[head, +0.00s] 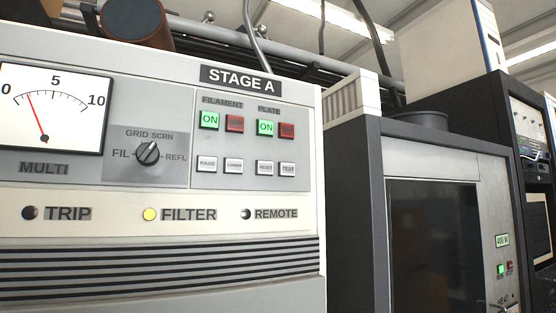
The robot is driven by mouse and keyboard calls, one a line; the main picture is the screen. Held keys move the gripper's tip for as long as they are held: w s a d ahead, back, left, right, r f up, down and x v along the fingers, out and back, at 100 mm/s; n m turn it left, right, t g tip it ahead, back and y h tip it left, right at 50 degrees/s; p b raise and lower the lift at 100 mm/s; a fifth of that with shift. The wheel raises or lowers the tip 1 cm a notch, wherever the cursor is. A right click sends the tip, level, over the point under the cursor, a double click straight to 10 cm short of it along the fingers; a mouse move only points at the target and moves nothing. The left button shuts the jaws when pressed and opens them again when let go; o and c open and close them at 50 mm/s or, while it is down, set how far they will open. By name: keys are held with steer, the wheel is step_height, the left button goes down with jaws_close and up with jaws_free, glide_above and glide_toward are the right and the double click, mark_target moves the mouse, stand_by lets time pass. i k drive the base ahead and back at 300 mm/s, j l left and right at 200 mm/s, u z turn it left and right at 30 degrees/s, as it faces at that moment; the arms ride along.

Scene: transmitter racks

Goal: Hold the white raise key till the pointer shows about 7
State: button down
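The white key labelled RAISE (207,164) is on the STAGE A panel, at the left of a row of small white keys under the FILAMENT heading. Beside it is a white key that seems to read LOWER (234,165). The MULTI meter (70,115) is at the left, with a white face marked 0, 5 and 10. Its red pointer (36,115) leans left and shows about 2. My gripper is not in view, and nothing is seen touching the raise key.
Two more white keys (276,168) sit to the right under PLATE. Green ON buttons (209,120) and red buttons (234,124) are above. A selector knob (148,153) stands between meter and keys. The yellow FILTER lamp (150,214) is lit. A dark cabinet (435,220) stands at right.

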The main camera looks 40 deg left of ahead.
mark_target(206, 163)
steer(key=u, duration=1.3)
